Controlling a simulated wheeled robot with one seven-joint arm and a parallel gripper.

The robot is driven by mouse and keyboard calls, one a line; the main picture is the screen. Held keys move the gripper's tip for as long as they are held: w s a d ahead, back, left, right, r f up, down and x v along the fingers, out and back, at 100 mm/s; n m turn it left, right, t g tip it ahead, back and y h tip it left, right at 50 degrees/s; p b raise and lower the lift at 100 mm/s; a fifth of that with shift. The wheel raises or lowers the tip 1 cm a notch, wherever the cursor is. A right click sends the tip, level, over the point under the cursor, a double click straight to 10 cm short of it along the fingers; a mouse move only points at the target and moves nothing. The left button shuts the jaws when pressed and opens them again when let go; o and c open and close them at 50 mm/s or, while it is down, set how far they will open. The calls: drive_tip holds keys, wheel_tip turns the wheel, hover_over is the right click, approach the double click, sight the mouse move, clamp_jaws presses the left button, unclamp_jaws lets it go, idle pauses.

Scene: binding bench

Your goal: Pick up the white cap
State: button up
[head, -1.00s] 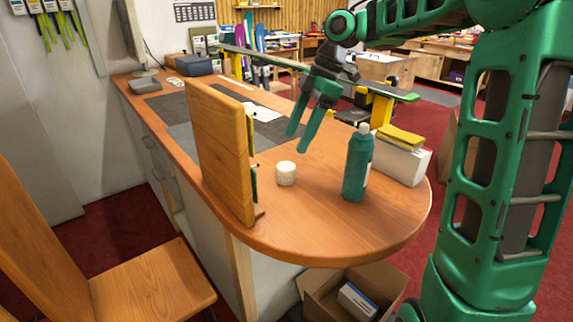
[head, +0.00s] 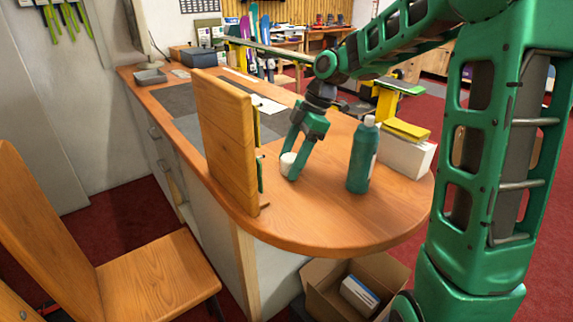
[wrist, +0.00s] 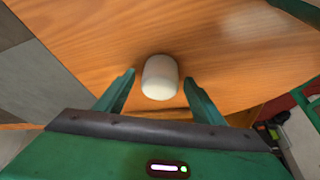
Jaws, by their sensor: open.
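The white cap (head: 287,163) is a small squat cylinder standing on the wooden bench top, partly hidden by a green finger in the head view. My gripper (head: 290,163) is open and lowered over the cap. In the wrist view the cap (wrist: 160,77) lies between and slightly beyond the two fingertips of my gripper (wrist: 159,77), with a gap on each side. Nothing is held.
A teal bottle (head: 362,157) stands on the bench (head: 330,225) just right of my gripper. An upright wooden board (head: 226,138) stands close on the left. A white box (head: 405,157) with a yellow item (head: 405,131) on top is at the right.

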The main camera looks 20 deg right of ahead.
drive_tip(key=c, duration=1.2)
